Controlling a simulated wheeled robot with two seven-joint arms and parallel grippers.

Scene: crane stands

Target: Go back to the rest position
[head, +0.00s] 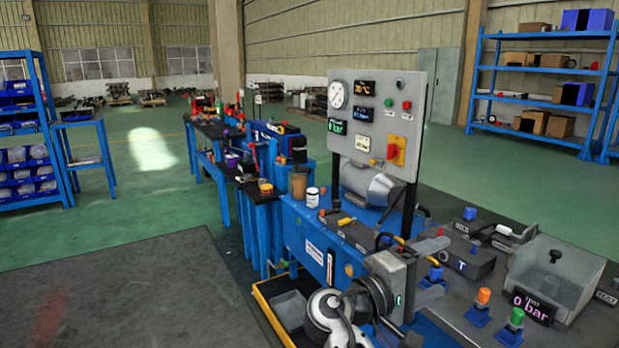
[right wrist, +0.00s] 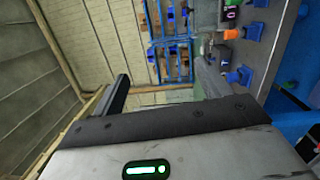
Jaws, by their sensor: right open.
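My right gripper (head: 438,268) is in the lower middle of the head view, over the near part of the test bench (head: 460,300). Its grey body carries a small green light, and its two fingers point to the right. In the right wrist view the gripper (right wrist: 163,75) has its fingers wide apart with nothing between them. I cannot tell whether it touches anything on the bench. Part of my right arm shows below it. My left gripper is in neither view.
A grey gauge panel (head: 377,120) stands upright behind the gripper. A clear-sided box (head: 552,275) reading 0 bar and orange and green knobs are to the right. A yellow-edged tray (head: 270,315) is at lower left. The dark mat (head: 120,290) at left is clear.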

